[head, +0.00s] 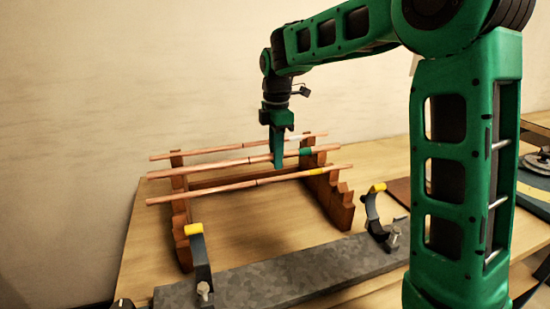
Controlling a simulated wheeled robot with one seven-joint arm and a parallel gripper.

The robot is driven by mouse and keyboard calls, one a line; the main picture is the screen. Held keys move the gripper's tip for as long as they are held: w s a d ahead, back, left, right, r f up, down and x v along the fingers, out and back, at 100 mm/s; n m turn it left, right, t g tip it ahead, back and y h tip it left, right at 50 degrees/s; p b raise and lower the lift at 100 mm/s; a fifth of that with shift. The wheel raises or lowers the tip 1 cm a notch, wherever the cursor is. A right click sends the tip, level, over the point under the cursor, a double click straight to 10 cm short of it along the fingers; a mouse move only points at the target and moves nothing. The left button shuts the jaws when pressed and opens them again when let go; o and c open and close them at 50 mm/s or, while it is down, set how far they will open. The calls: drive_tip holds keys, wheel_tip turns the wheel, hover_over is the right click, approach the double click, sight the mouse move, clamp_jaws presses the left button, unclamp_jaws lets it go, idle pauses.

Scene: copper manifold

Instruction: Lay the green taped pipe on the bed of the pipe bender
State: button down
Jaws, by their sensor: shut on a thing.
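The green taped pipe is a long copper pipe (215,165) with a green tape band near its right end, the middle one of three on a wooden rack. My gripper (278,158) points down and is shut on this pipe just left of the green band. The pipe lies roughly level across the rack's two notched sides; I cannot tell whether it touches them. A long mottled grey bed (285,281) lies in front of the rack, with a curved dark arm with a yellow tip near each end. It may be the bender's bed. Its right end is hidden behind my arm.
A white-banded pipe (215,150) lies behind the held pipe and a yellow-banded pipe (220,188) in front, on the brown rack (340,206). The left yellow-tipped arm (200,262) and right one (374,212) stand up from the bed. A round metal disc (537,163) is at far right.

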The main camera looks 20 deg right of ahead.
drive_tip(key=shift+r, duration=5)
drive_tip(key=shift+s, duration=0.15)
